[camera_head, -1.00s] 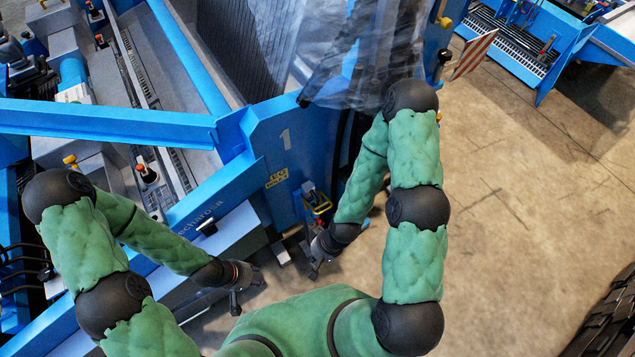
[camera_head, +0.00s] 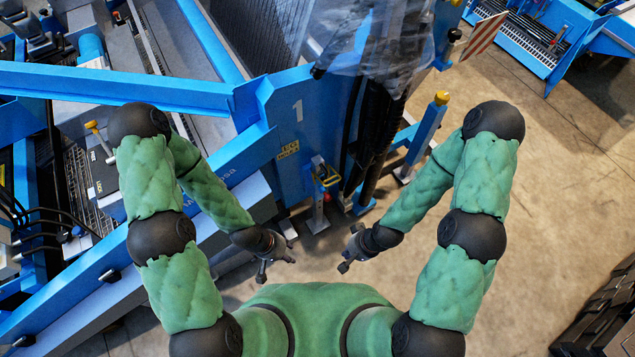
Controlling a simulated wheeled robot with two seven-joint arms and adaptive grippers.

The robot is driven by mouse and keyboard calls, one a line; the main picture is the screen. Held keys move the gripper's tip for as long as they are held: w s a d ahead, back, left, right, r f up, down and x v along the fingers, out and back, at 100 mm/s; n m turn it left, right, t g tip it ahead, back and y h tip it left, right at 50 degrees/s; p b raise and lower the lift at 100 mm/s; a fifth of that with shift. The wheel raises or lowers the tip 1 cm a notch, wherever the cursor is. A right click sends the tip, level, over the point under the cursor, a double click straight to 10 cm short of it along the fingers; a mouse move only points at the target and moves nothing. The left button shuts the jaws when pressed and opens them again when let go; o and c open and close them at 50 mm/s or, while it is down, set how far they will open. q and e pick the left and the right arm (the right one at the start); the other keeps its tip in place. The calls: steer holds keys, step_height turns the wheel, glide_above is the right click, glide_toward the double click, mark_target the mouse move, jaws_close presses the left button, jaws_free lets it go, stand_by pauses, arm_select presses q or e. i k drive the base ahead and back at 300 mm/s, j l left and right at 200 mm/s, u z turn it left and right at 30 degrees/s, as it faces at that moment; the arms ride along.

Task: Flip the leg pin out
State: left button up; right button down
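A blue support leg (camera_head: 318,203) stands on the floor at the corner of the blue machine frame, below the "1" marking. A small yellow part (camera_head: 327,175) shows at its upper end. The pin itself is too small to make out. My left gripper (camera_head: 276,267) is below and left of the leg, with its fingers apart and empty. My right gripper (camera_head: 347,250) is below and right of the leg, and its fingers look apart and empty. Neither gripper touches the leg.
The blue machine frame (camera_head: 215,185) fills the left side. A blue post with a yellow top (camera_head: 427,132) stands behind my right forearm. Dark hoses (camera_head: 372,140) and clear plastic film (camera_head: 365,40) hang above. Concrete floor (camera_head: 565,185) is free at right.

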mark_target(327, 197)
steer(key=j+z, duration=0.85)
steer(key=k+j+z, duration=0.1)
steer(key=j+z, duration=0.3)
